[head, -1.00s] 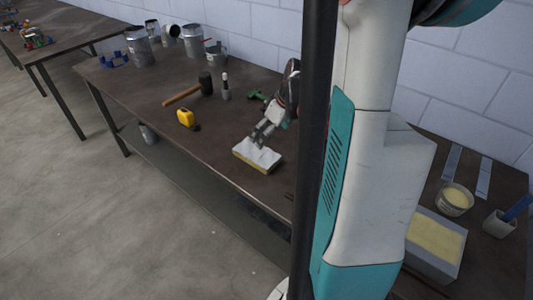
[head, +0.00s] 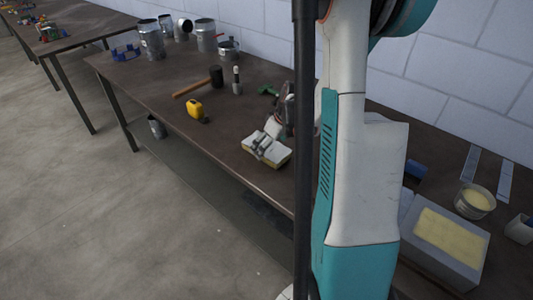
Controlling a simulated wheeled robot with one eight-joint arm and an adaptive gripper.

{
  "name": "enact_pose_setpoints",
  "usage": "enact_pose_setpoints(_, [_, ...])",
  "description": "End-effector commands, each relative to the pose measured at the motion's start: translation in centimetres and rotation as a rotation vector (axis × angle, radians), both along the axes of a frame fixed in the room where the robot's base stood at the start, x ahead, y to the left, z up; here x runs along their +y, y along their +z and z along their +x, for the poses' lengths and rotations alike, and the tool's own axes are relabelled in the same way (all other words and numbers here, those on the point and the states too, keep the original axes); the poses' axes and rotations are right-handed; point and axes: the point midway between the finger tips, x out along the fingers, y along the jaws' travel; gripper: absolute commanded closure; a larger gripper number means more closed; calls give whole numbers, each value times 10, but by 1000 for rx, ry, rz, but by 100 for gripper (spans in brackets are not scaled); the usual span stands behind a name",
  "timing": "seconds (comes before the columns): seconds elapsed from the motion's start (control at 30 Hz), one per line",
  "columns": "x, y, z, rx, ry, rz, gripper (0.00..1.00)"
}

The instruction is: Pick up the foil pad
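The foil pad (head: 280,158), a flat block with a pale silvery top and a yellow side, is near the front edge of the dark workbench (head: 225,135). My gripper (head: 261,147) reaches down to the pad from the right, with its fingertips at the pad's top and covering part of it. The fingers look close together and small. I cannot tell whether they grip the pad or only rest over it. The underside of the pad is hard to make out.
A yellow tape measure (head: 195,108), a mallet (head: 200,83) and a marker-like tube (head: 237,80) lie or stand left of and behind the pad. Metal duct pieces (head: 152,38) stand at the far end. A tray with a yellow slab (head: 450,236) is at right.

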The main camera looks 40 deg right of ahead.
Motion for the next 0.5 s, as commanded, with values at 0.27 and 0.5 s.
enact_pose_setpoints(0.27, [1, -12, 5, 0, 0, 0, 3])
enact_pose_setpoints(0.5, [1, -12, 5, 0, 0, 0, 44])
